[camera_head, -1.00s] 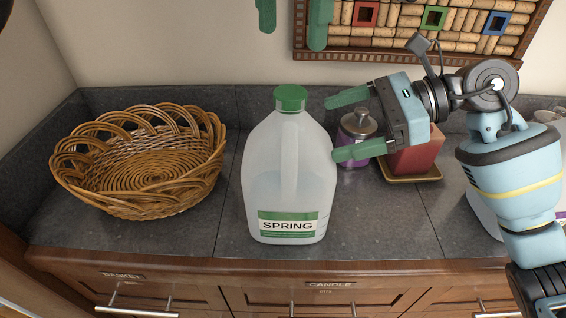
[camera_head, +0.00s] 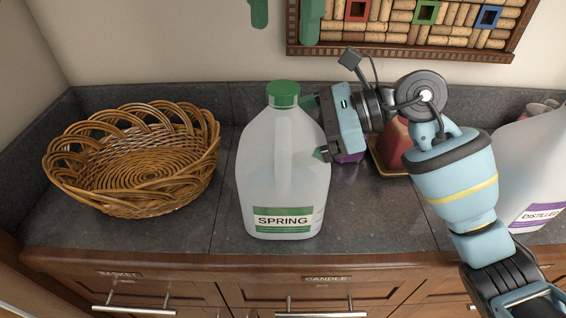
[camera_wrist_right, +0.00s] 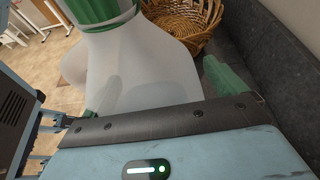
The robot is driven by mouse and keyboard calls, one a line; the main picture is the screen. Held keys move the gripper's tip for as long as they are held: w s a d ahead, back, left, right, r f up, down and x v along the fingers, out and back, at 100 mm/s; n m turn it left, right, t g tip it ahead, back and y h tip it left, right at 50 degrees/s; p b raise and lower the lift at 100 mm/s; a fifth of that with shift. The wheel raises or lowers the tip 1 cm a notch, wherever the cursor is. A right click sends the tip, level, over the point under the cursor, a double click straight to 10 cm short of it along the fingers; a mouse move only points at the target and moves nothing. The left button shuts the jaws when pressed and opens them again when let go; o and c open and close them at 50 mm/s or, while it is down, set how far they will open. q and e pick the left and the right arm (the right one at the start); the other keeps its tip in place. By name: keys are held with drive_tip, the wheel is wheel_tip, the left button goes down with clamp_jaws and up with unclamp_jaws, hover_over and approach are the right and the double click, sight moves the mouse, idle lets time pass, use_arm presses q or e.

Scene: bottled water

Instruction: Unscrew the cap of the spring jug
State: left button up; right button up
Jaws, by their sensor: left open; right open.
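The spring jug (camera_head: 282,190) stands upright on the counter, a translucent jug with a green-and-white SPRING label. Its green cap (camera_head: 284,93) is on top; the cap also shows at the upper edge of the right wrist view (camera_wrist_right: 92,10). My right gripper (camera_head: 314,127) comes in from the right, open, at the jug's upper shoulder below the cap. In the right wrist view its green fingers lie on either side of the jug's upper body; I cannot tell whether they touch. My left gripper (camera_head: 285,22) hangs open and empty at the top of the head view, above and behind the jug.
A wicker basket (camera_head: 135,160) sits left of the jug. A red candle (camera_head: 397,140) on a tray and a partly hidden purple jar (camera_head: 350,157) are behind my right arm. A distilled jug (camera_head: 535,165) stands at the right. A cork board (camera_head: 400,28) hangs behind.

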drive_tip(key=c, duration=2)
use_arm(q)
drive_tip(key=m, duration=1.1)
drive_tip(key=shift+m, duration=0.3)
drive_tip(key=m, duration=1.8)
drive_tip(key=shift+m, duration=0.3)
drive_tip(key=m, duration=0.5)
drive_tip(key=shift+m, duration=0.4)
